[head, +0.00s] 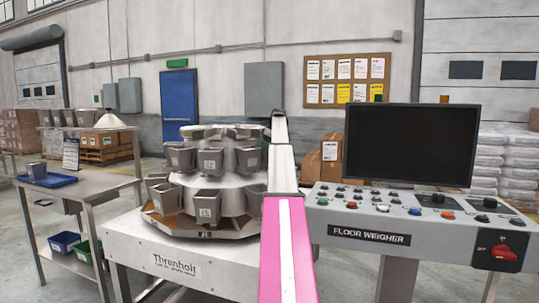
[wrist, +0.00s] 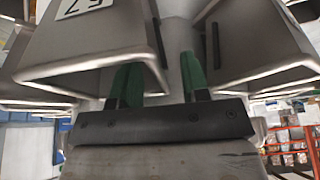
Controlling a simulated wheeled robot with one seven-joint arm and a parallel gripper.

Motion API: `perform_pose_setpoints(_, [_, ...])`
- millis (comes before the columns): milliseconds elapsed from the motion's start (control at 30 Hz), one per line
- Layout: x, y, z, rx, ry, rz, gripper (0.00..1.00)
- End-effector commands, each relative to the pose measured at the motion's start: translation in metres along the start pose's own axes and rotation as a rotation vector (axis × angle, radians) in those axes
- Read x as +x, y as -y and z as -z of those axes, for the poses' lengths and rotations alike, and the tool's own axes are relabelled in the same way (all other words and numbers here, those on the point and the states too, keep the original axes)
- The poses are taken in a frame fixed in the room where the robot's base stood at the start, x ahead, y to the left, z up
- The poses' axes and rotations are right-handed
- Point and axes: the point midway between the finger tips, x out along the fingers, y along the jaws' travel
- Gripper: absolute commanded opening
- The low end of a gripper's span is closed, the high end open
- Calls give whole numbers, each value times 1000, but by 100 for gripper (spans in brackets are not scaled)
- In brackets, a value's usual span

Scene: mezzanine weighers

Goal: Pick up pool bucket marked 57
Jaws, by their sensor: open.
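The pool bucket marked 57 (wrist: 105,42) is a grey metal bucket at the top left of the wrist view, its white label upside down there. My gripper (wrist: 160,65) is open, with two green fingers pointing up at the buckets. The bucket's right edge appears between the fingers in the picture; I cannot tell whether they touch it. In the head view the round multihead weigher (head: 245,200) carries several grey buckets in tiers, with labels too small to read. My pink and white arm covers its right side, and my gripper is not visible there.
Another grey bucket (wrist: 255,45) hangs close to the right finger. In the head view, a control panel (head: 420,215) with a dark monitor (head: 410,145) stands right of my arm. A steel table (head: 85,187) with a blue tray (head: 47,181) stands at the left.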

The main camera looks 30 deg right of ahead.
Motion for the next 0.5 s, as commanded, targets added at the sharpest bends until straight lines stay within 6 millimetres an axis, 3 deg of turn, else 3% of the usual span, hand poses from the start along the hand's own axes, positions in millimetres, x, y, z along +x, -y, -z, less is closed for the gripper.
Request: perform_pose_setpoints(500, [4, 0, -2, 0, 0, 0, 42])
